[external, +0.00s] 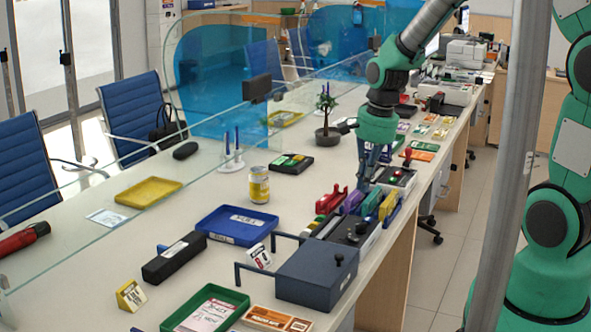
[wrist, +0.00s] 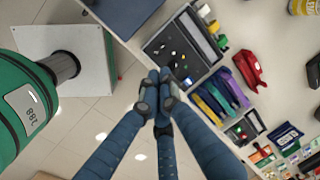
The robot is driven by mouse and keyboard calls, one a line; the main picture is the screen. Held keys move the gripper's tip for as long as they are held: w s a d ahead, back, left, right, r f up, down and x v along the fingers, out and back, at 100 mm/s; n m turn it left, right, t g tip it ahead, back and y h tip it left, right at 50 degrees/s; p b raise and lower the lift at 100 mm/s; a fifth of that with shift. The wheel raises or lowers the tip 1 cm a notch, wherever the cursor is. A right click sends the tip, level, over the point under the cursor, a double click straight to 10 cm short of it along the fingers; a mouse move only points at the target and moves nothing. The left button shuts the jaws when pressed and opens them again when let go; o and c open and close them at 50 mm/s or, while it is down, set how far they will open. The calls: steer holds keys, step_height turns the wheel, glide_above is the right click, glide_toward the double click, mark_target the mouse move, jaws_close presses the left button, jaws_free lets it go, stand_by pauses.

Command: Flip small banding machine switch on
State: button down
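My gripper (external: 364,182) points down over the right edge of the counter, beside the row of coloured holders. In the wrist view its fingers (wrist: 157,100) are drawn together, with nothing seen between them. A small dark-topped device (external: 398,177) with a red and a green button stands just right of the gripper; it also shows in the wrist view (wrist: 244,130). A larger dark-topped device (external: 345,232) with small knobs stands in front of the holders, and shows above the fingers in the wrist view (wrist: 184,52). I cannot tell which device is the banding machine, or its switch position.
Red (external: 331,199), purple, green and blue holders stand close to the gripper. A dark blue box (external: 316,275), a blue tray (external: 237,226), a yellow can (external: 259,185) and a potted plant (external: 327,130) are on the counter. A glass screen runs along the far side.

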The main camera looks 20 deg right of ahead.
mark_target(351, 238)
stand_by(0.3)
steer(key=f+b, duration=0.1)
steer(key=f, duration=0.3)
steer(key=w+a+f+b, duration=0.1)
steer(key=f, duration=0.4)
steer(key=f+b, duration=0.2)
steer(key=f, duration=0.2)
steer(key=shift+w+a+f, duration=0.25)
steer(key=shift+f, duration=0.15)
